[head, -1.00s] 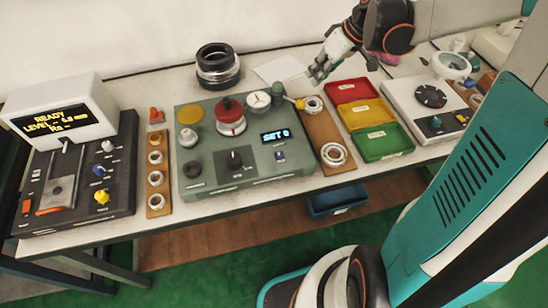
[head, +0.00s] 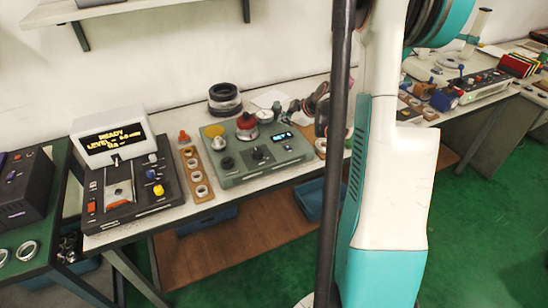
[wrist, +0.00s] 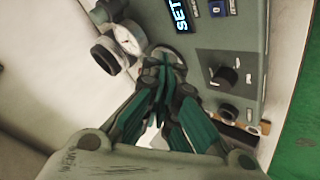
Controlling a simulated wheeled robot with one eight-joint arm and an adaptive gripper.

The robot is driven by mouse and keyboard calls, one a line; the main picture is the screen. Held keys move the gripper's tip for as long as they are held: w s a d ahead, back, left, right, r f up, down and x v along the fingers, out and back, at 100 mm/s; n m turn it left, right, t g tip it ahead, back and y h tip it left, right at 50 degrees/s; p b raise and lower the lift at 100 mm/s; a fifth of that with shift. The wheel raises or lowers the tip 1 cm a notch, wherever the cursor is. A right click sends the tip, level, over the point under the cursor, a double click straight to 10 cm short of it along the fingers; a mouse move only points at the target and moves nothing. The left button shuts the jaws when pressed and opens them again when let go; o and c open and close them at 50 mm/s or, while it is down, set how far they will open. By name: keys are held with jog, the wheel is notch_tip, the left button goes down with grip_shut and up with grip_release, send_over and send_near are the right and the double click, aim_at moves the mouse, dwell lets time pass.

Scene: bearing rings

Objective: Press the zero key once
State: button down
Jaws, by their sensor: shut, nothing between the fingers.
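The grey-green console (head: 235,175) stands on the bench, and its lit display (head: 282,136) reads SET in the wrist view (wrist: 180,14). In the head view my gripper (head: 290,108) is small and partly hidden at the console's back right. I cannot tell whether it touches the console.
The dial gauge (wrist: 128,38) and a black knob (wrist: 225,77) flank my fingers in the wrist view. A ring board (head: 194,170) and a dark READY device (head: 125,190) stand to the left. Black rings (head: 225,98) stand behind.

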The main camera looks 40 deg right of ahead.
aim_at(286, 148)
jog(key=shift+f, duration=0.1)
dwell(0.3)
jog(key=shift+f+b, duration=3.1)
jog(key=shift+f, duration=1.25)
jog(key=shift+f, duration=0.15)
jog(key=shift+f+b, duration=0.3)
jog(key=shift+b, duration=0.2)
jog(key=shift+f+b, duration=0.3)
jog(key=shift+r, duration=0.15)
jog(key=shift+r+p, duration=0.45)
jog(key=shift+r, duration=0.15)
jog(key=shift+r, duration=0.1)
jog(key=shift+r+p, duration=1.6)
jog(key=shift+r, duration=0.85)
